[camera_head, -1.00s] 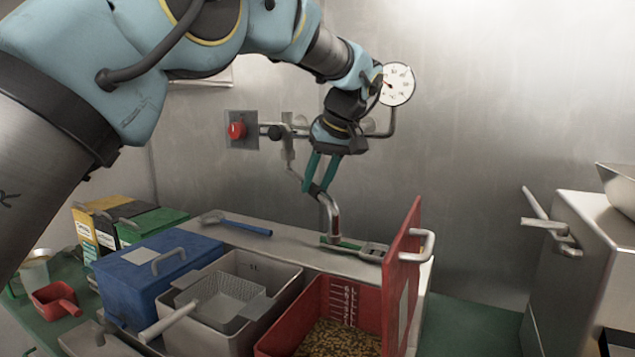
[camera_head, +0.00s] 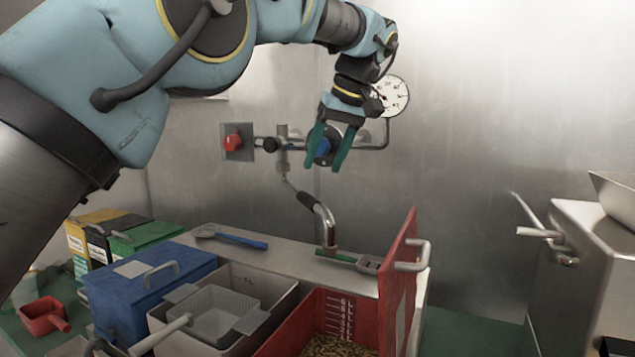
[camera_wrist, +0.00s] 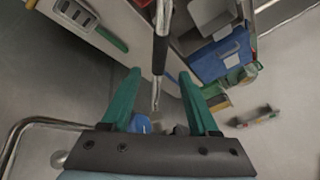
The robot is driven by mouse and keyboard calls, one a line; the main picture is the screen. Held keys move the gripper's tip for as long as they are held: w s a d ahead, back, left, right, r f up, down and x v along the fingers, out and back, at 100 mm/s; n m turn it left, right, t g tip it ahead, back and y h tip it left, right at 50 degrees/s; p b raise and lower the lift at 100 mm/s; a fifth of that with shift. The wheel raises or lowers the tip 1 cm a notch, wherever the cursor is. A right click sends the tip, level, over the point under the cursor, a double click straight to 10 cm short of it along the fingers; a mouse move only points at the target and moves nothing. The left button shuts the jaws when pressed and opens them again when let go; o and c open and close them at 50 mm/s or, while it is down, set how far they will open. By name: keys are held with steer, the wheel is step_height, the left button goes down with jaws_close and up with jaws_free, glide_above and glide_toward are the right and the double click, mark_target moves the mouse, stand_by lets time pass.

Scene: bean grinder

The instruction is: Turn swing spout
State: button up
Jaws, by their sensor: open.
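The swing spout (camera_head: 325,217) is a bent metal tube with a dark grip sleeve. It runs from the wall pipework down over the steel ledge, its outlet end pointing down. My gripper (camera_head: 332,163) is open and empty, its two green fingers pointing down, above the spout and apart from it in the head view. In the wrist view the spout (camera_wrist: 161,45) lies beyond and between the open fingers (camera_wrist: 160,85).
Utensils lie on the ledge (camera_head: 285,258).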

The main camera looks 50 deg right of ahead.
steer(key=shift+v, duration=1.15)
